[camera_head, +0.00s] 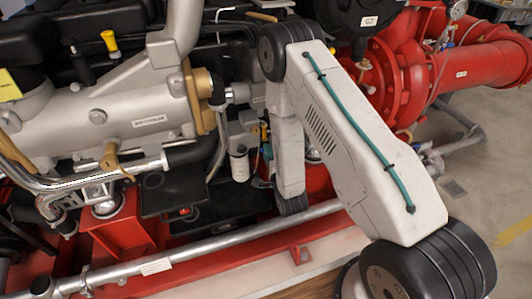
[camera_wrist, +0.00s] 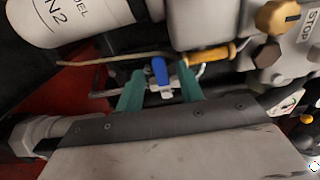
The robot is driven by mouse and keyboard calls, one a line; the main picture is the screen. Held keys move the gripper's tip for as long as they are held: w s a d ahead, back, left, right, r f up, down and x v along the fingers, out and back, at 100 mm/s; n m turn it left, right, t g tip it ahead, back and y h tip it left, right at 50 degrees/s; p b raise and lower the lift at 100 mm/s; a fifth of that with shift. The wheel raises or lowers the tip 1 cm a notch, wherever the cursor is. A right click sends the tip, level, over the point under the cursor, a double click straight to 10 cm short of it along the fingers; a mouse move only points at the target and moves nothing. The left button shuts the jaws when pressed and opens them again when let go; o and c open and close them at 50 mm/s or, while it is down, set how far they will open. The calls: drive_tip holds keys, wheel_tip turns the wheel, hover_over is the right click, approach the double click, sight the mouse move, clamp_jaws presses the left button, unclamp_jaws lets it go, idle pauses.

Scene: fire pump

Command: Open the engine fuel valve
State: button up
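A small valve with a blue handle (camera_wrist: 160,70) shows in the middle of the wrist view. Its silver body (camera_wrist: 166,94) sits just below the handle. My gripper (camera_wrist: 160,81) has two green fingers, one on each side of the valve. The fingers are apart, with a gap beside the handle, and do not appear closed on it. In the head view a tiny blue spot (camera_head: 265,132) shows beside my arm, near a white filter (camera_head: 240,164). My arm hides much of that area, and I cannot make out the fingers clearly there.
A white cylinder marked "FUEL N2" (camera_wrist: 75,15) is at the upper left of the wrist view. A brass-coloured handle (camera_wrist: 210,56) and thin pipes lie close behind the valve. A grey box with a brass knob (camera_wrist: 278,17) is at right. A long metal pipe (camera_head: 225,241) crosses in front of the engine.

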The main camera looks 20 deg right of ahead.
drive_tip(key=shift+w, duration=0.85)
clamp_jaws()
drive_tip(key=shift+f+n, duration=0.15)
drive_tip(key=shift+n, duration=0.15)
drive_tip(key=d+f+n, duration=0.1)
drive_tip(key=n, duration=0.4)
drive_tip(key=d+f+n, duration=0.1)
drive_tip(key=n, duration=0.5)
drive_tip(key=d+f+n, duration=0.1)
drive_tip(key=d+n, duration=0.1)
drive_tip(key=n, duration=0.4)
drive_tip(key=shift+f, duration=0.35)
drive_tip(key=shift+n, duration=0.3)
